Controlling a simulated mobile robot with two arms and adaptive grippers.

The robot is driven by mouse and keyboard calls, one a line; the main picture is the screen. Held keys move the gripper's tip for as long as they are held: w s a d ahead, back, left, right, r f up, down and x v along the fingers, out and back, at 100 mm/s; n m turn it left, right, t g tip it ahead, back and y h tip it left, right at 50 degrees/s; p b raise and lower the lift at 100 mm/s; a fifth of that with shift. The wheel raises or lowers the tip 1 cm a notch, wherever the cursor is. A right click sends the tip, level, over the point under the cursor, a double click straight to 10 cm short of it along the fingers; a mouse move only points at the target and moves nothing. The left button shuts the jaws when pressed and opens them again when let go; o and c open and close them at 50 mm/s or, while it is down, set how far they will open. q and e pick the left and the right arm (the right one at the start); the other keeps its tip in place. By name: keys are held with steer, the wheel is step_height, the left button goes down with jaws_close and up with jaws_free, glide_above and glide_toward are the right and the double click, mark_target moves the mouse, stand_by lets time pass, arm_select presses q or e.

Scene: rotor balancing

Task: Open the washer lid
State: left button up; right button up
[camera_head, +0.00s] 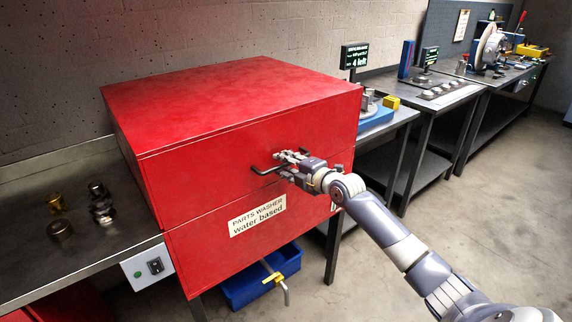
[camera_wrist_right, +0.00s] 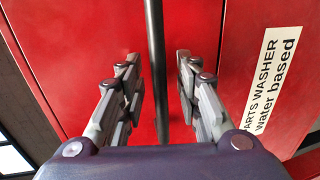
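The red parts washer (camera_head: 200,190) stands on the bench, with its lid (camera_head: 240,95) down on the box. A dark bar handle (camera_head: 262,170) is on the lid's front face, above the seam. My right gripper (camera_head: 285,166) is at the handle. In the right wrist view the gripper (camera_wrist_right: 158,85) is open, with the handle bar (camera_wrist_right: 155,50) running between its two fingers. There is a gap on each side of the bar, so the fingers do not grip it. My left gripper is not in view.
A switch box (camera_head: 148,267) sits at the lower left of the washer, and several metal parts (camera_head: 100,210) lie on the left bench. A blue bin (camera_head: 262,280) and a drain tap (camera_head: 275,275) are below. Benches with equipment stand to the right; the floor is clear.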

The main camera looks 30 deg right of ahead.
steer(key=shift+c, duration=0.2)
jaws_close()
steer(key=shift+r, duration=0.1)
